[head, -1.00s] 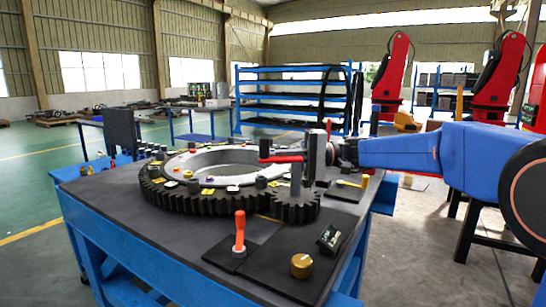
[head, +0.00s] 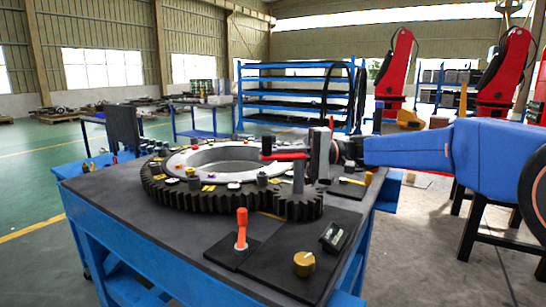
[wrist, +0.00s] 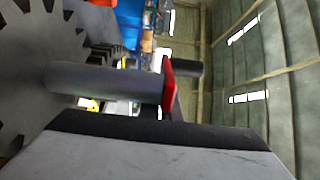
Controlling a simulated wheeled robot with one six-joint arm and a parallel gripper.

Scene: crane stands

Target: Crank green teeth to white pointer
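The large dark ring gear (head: 152,188) lies on the bench, with several small yellow, white and dark pieces on its top. I cannot make out green teeth or tell which piece is the white pointer. A small pinion gear (head: 297,207) meshes at its front right, with an upright grey shaft (head: 298,178) and a red crank arm (head: 287,156). In the wrist view the shaft (wrist: 105,85), red arm (wrist: 169,88) and dark crank handle (wrist: 187,68) show. My gripper (head: 320,152) is beside the crank's right side; a finger fills the wrist view's bottom. Its opening and any grip are unclear.
An orange upright handle (head: 241,228) on a dark plate, a brass knob (head: 304,264) and a small black display box (head: 334,236) stand at the bench's front right. The bench's front left (head: 130,222) is bare. Blue shelving (head: 295,82) stands behind.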

